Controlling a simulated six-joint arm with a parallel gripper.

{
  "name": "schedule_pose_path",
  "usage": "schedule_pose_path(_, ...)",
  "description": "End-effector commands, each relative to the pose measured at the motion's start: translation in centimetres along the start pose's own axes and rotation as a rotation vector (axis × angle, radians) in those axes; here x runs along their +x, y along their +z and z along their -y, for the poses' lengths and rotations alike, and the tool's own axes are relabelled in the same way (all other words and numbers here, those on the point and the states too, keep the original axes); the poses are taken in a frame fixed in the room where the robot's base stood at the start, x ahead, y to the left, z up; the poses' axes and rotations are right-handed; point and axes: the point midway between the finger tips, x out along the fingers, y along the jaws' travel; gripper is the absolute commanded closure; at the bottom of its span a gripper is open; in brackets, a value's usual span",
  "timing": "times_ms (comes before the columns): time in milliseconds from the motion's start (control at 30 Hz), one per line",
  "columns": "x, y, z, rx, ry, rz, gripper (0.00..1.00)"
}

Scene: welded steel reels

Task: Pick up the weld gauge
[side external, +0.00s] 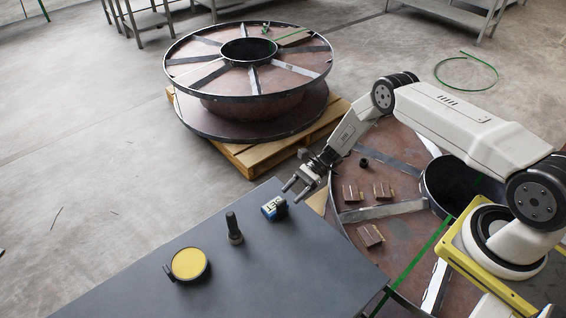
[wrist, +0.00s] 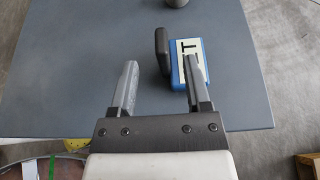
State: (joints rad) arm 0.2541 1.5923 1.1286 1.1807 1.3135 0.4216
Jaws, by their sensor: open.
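A small blue block with a pale, dark-lettered label (side external: 269,209) stands on the grey table, with a dark rounded piece (side external: 282,209) beside it. In the wrist view the blue block (wrist: 203,72) is partly behind my right finger, and the dark piece (wrist: 162,50) shows between the fingertips. A yellow round-faced item with a dark rim (side external: 188,264) lies further left. I cannot tell for sure which is the weld gauge. My gripper (side external: 291,193) is open and empty, just above and behind the blue block; it also shows in the wrist view (wrist: 159,66).
A dark upright bolt-like piece (side external: 233,229) stands between the blue block and the yellow item. The grey table (side external: 130,290) is otherwise clear. A reel with small brown blocks (side external: 352,194) lies beside the table; another reel (side external: 215,84) rests on a wooden pallet (side external: 250,160).

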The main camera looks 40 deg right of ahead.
Motion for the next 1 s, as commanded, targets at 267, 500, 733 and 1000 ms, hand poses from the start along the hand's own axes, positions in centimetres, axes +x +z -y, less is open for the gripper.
schedule_pose_path(267, 0.8, 0.0, 0.0, -0.001, 0.003, 0.000, 0.38)
schedule_pose_path(500, 3.4, -0.1, 0.2, -0.001, 0.003, 0.000, 0.38)
schedule_pose_path(733, 5.1, 0.0, 0.2, -0.001, 0.001, 0.001, 0.38)
schedule_pose_path(1000, 5.2, 0.0, 0.2, -0.001, 0.001, 0.000, 0.38)
